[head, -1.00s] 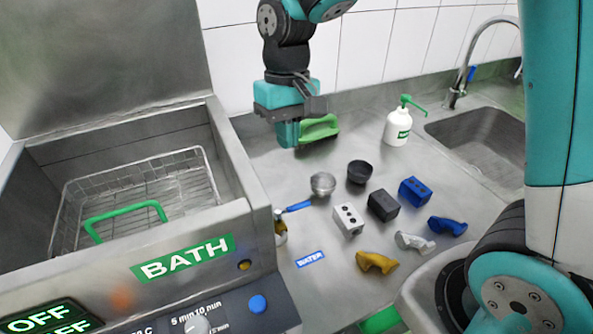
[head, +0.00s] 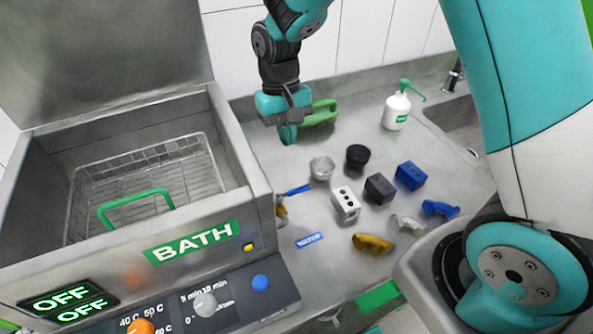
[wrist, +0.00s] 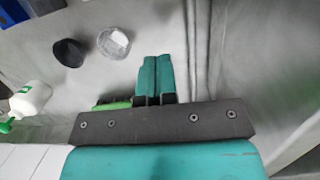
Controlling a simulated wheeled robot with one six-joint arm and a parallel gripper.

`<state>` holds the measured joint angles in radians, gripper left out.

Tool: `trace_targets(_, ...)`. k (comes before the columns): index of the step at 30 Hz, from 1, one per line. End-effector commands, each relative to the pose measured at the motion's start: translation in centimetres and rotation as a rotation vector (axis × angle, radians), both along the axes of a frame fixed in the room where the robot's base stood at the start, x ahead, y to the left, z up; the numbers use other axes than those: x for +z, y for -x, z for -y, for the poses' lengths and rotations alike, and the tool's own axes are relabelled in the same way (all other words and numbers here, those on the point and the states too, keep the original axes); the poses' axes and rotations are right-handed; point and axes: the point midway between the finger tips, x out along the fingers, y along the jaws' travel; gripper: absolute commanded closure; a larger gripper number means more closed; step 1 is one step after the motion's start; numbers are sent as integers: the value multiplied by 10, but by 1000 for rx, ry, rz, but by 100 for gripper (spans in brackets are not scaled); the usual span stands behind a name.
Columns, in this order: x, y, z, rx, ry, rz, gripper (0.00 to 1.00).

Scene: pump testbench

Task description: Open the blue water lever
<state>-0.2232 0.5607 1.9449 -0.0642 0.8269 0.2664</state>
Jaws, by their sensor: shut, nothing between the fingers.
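The blue water lever (head: 297,190) sticks out at the right side of the bath housing, low near the counter, above the blue WATER label (head: 309,240). Its brass valve body (head: 281,210) shows partly beside the bath wall. My gripper (head: 288,138) is shut and empty, pointing down behind the lever, toward the back wall and apart from it. In the wrist view my teal fingers (wrist: 155,75) are pressed together with nothing between them. The lever is not clearly visible in the wrist view.
The steel bath (head: 232,150) with its wire basket stands at left. A metal cup (head: 321,168), a black cup (head: 357,157), a green-handled object (head: 322,113), several blocks and fittings, and a white bottle (head: 397,110) occupy the counter. The counter strip around the WATER label is clear.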

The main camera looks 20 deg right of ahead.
Motion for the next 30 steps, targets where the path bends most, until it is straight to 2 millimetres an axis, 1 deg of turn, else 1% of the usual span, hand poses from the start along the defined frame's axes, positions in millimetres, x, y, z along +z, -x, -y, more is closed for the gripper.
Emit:
trace_targets(3, -25, 7, 0, 0, 2, -7, 100)
trace_targets(8, -57, 14, 0, 0, 2, -7, 100)
trace_targets(12, -66, 32, 0, 1, 2, -4, 100)
trace_targets(16, -73, 41, 0, 0, 1, -1, 100)
trace_targets(21, -77, 45, 0, 0, 0, 0, 100)
trace_targets(30, -77, 45, 0, -1, 0, 1, 100)
